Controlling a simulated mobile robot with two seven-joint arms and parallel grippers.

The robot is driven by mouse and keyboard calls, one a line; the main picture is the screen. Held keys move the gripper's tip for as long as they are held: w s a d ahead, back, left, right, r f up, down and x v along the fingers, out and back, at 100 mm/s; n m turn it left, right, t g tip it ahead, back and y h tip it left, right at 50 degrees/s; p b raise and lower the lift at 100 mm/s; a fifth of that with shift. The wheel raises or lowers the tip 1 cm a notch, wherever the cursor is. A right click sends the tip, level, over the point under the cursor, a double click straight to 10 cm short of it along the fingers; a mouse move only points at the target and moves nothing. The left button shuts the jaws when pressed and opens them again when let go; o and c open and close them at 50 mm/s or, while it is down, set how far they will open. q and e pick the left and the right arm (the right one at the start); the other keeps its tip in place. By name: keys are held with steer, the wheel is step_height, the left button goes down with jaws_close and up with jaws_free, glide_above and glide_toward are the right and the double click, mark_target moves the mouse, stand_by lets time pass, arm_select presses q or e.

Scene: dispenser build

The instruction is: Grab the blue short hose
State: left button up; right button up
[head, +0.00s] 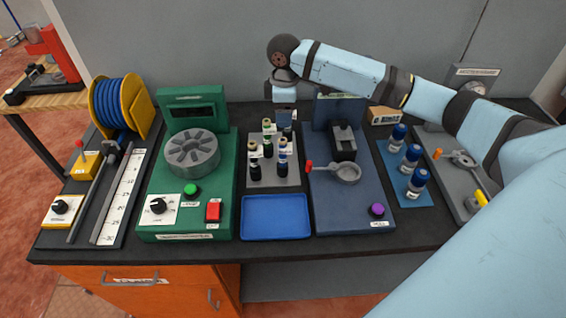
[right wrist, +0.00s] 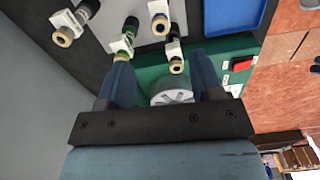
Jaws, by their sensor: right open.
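Several short upright dark pieces with cream tops and white tags stand on a grey rack plate (head: 288,181) in the middle of the bench. One piece (head: 282,145) at the right of the rack seems to have a blue band; I cannot clearly tell a blue short hose among them. My right gripper (head: 285,117) hangs above the back of the rack, pointing down. In the right wrist view its fingers are open, with nothing seen held between them, and a green-banded piece (right wrist: 122,44) shows near the left finger. My left gripper is not in view.
An empty blue tray (head: 275,218) lies in front of the rack. A green machine (head: 158,219) stands left, a blue-grey fixture (head: 335,205) right. Blue bottles (head: 411,157) stand farther right. A blue hose reel (head: 118,103) is at far left.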

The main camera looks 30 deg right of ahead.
mark_target(284, 140)
step_height(284, 140, down, 12)
steer(key=shift+r+p, duration=0.1)
steer(key=shift+p, duration=0.6)
jaws_close()
